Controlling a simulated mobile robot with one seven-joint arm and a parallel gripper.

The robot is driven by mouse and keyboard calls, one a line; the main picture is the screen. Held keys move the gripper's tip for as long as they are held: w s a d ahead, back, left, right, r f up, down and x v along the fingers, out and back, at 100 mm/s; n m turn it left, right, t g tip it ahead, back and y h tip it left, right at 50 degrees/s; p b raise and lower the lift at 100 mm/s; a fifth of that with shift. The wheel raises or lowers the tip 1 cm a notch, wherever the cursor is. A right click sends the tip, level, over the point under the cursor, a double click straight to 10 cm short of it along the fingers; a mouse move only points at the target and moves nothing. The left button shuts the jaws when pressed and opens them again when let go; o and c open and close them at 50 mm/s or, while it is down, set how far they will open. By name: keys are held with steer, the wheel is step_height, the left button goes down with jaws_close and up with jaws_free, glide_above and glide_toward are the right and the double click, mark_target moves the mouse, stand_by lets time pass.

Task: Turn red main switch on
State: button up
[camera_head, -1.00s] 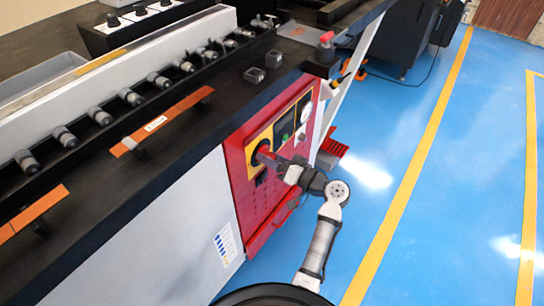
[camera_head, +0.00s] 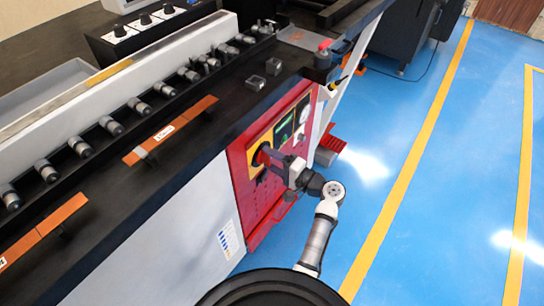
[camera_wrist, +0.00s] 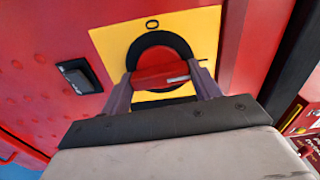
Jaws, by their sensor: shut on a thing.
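The red main switch (camera_wrist: 160,66) is a rotary knob in a black ring on a yellow plate (camera_wrist: 98,40), with a "0" mark above it in the wrist view. Its grip bar lies nearly level there, tilted slightly, with a white mark at its right end. My gripper (camera_wrist: 162,78) is shut on the knob, one finger at each side. In the head view, the yellow plate (camera_head: 254,149) is on the red front panel (camera_head: 240,172), and my gripper (camera_head: 266,156) reaches it from the right. The fingertips and knob partly hide each other there.
A small green-lit screen (camera_head: 284,129) and a gauge (camera_head: 304,112) sit right of the switch. A black rectangular fitting (camera_wrist: 78,77) is left of it in the wrist view. The dark worktop (camera_head: 200,135) overhangs above. Blue floor (camera_head: 440,200) is open to the right.

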steer(key=shift+m, duration=0.5)
steer(key=o, duration=1)
steer(key=b+v, duration=0.3)
steer(key=v, duration=1.1)
